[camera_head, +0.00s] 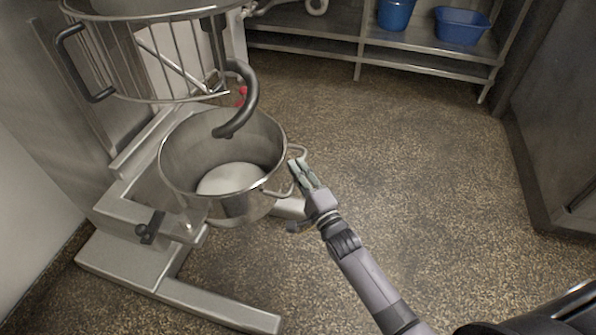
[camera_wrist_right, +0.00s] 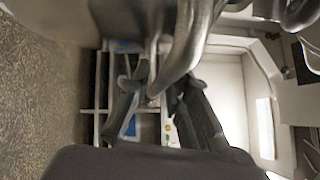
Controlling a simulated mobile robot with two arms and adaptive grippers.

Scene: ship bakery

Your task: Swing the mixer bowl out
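The mixer bowl (camera_head: 177,152) is a round steel bowl with a white mass in its bottom. It sits in the mixer's frame under the raised wire guard (camera_head: 128,57) and the dark curved hook (camera_head: 243,100). Its looped handle (camera_head: 279,192) is on the right side of the rim. My right gripper (camera_head: 299,170) is at the handle, with its fingers on either side of a metal bar. My left gripper is not in view.
The mixer's base legs (camera_head: 220,306) stretch along the floor at the lower left. Open floor (camera_head: 410,150) lies to the right of the bowl. A steel shelf (camera_head: 425,58) with blue tubs (camera_head: 462,27) stands at the back, and a dark cabinet (camera_head: 550,120) is on the right.

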